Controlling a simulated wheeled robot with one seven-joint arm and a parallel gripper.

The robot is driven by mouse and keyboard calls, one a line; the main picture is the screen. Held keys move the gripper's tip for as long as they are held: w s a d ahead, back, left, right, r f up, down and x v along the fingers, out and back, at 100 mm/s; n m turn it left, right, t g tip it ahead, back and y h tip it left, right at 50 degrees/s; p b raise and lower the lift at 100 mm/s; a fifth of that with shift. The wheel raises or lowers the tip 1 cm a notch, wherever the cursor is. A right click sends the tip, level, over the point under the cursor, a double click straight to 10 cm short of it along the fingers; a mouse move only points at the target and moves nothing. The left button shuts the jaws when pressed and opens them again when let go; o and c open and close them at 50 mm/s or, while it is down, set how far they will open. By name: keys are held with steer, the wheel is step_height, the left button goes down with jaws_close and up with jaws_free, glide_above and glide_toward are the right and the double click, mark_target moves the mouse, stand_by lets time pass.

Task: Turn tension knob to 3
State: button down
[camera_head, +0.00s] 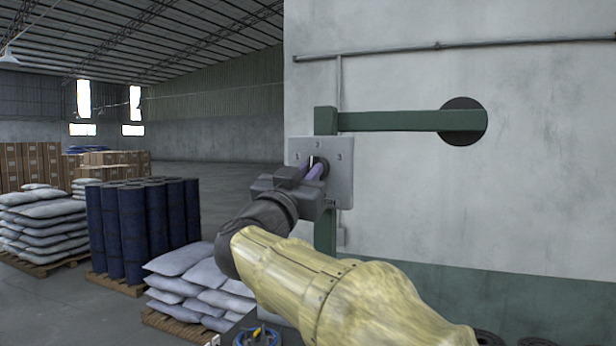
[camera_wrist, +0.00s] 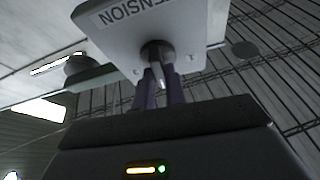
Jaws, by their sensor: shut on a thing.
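The tension knob (camera_wrist: 155,50) is a small dark round knob on a light grey plate (camera_head: 341,178). The plate carries the numbers 1, 2 and 3, left to right, and is fixed to a green post. In the head view my gripper (camera_head: 315,169) reaches the knob and mostly covers it. A white mark on the knob shows just under the 2, pointing roughly upward. In the wrist view my gripper's two purple fingers (camera_wrist: 160,75) are shut on the knob. The word TENSION shows upside down on the plate there.
A green horizontal arm (camera_head: 390,121) runs from the post to a dark disc (camera_head: 462,121) at the right. Blue drums (camera_head: 130,225) and grey sacks (camera_head: 200,285) stand on pallets at the left. A pale wall rises behind the plate.

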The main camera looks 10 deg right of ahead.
steer(key=m+g+h, duration=0.1)
steer(key=m+g, duration=0.1)
steer(key=m, duration=0.3)
steer(key=m+g+h+b, duration=0.1)
steer(key=m+g, duration=0.1)
steer(key=m, duration=0.3)
steer(key=m+g+h+b, duration=0.1)
steer(key=m+g, duration=0.1)
steer(key=m, duration=0.2)
steer(key=shift+w+a+r+m, duration=0.1)
steer(key=shift+a+m, duration=0.05)
steer(key=shift+m, duration=0.25)
steer(key=c, duration=1.4)
jaws_free()
steer(key=shift+c, duration=0.2)
steer(key=b+v, duration=0.6)
steer(key=v, duration=1.1)
steer(key=shift+a, duration=0.25)
